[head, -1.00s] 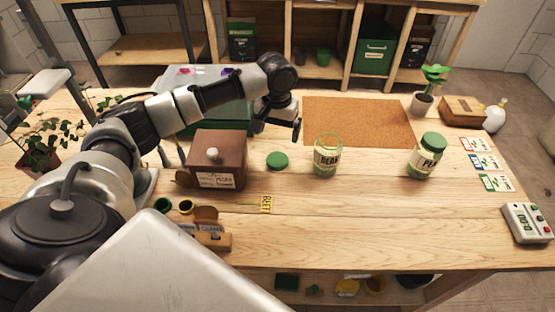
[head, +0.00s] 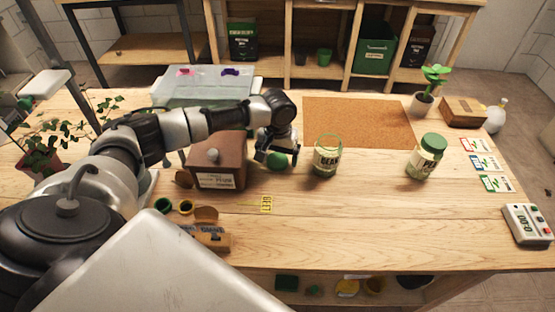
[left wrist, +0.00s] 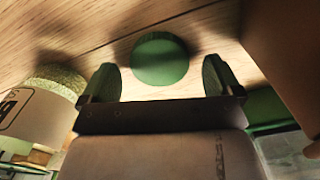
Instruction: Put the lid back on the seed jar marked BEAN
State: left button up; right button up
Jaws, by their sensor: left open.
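The BEAN jar (head: 326,157) stands upright and open-topped on the bench, a clear jar with a cream label. A round green lid (head: 279,160) lies flat on the wood to its left, partly covered by my gripper in the head view. My left gripper (head: 270,157) is open and empty, just above the lid. In the left wrist view the lid (left wrist: 160,59) shows between and beyond the two fingertips (left wrist: 162,83), with wood visible around it. Part of a labelled jar (left wrist: 45,105) is at the left there. My right gripper is not in view.
A PEA jar (head: 427,157) with a green lid stands to the right. A brown wooden box (head: 217,166) stands close left of my gripper. A cork mat (head: 358,120) lies behind the jars. The bench front is mostly clear.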

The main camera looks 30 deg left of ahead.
aim_at(278, 159)
pick_arm(q)
jog(key=shift+f, duration=0.4)
jog(key=c, duration=1)
jog(key=shift+c, duration=0.2)
jog(key=shift+r, duration=0.1)
notch_tip(278, 159, up, 10)
